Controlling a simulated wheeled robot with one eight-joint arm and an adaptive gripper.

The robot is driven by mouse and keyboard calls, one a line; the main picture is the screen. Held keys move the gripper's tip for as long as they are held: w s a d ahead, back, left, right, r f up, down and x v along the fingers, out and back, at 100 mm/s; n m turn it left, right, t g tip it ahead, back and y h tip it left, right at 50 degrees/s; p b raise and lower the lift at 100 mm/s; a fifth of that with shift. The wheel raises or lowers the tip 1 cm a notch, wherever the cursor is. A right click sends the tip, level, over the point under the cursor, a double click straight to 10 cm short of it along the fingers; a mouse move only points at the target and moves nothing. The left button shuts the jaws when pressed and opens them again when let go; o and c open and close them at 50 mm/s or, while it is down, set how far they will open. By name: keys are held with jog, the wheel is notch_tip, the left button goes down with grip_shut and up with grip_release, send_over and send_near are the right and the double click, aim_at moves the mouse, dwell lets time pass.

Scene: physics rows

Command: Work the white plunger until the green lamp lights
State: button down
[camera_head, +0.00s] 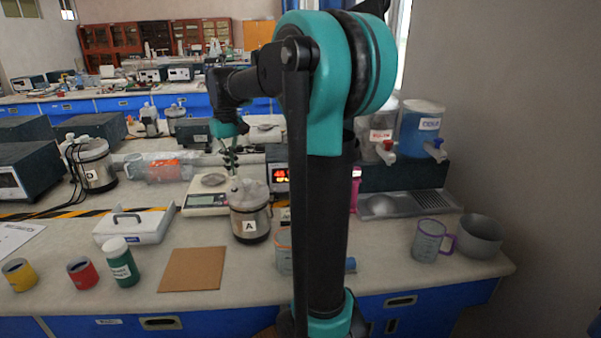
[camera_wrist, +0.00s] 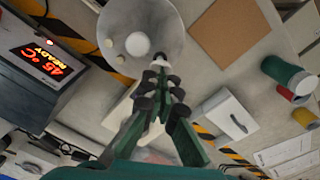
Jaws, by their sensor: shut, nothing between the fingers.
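A steel pot labelled A (camera_head: 250,222) with a pale grey lid stands on the bench in the head view. In the wrist view the lid (camera_wrist: 172,22) shows from above, with a round white plunger (camera_wrist: 137,44) on it. My gripper (camera_head: 232,168) is above the pot's left side, pointing down. In the wrist view my gripper (camera_wrist: 160,62) is shut and empty, its tips just beside the plunger in the picture. I cannot tell whether they touch the lid. No lit green lamp shows; a red light glows on a dark box reading 45°C READY (camera_wrist: 45,62).
A scale (camera_head: 208,204) stands close left of the pot, and a white case (camera_head: 134,225) further left. A brown board (camera_head: 192,269) lies in front. My arm hides part of the bench right of the pot.

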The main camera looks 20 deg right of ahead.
jog(key=shift+f, duration=1.65)
jog(key=shift+r, duration=1.85)
jog(key=shift+f, duration=1.85)
jog(key=shift+r, duration=1.85)
jog(key=shift+r, duration=2.5)
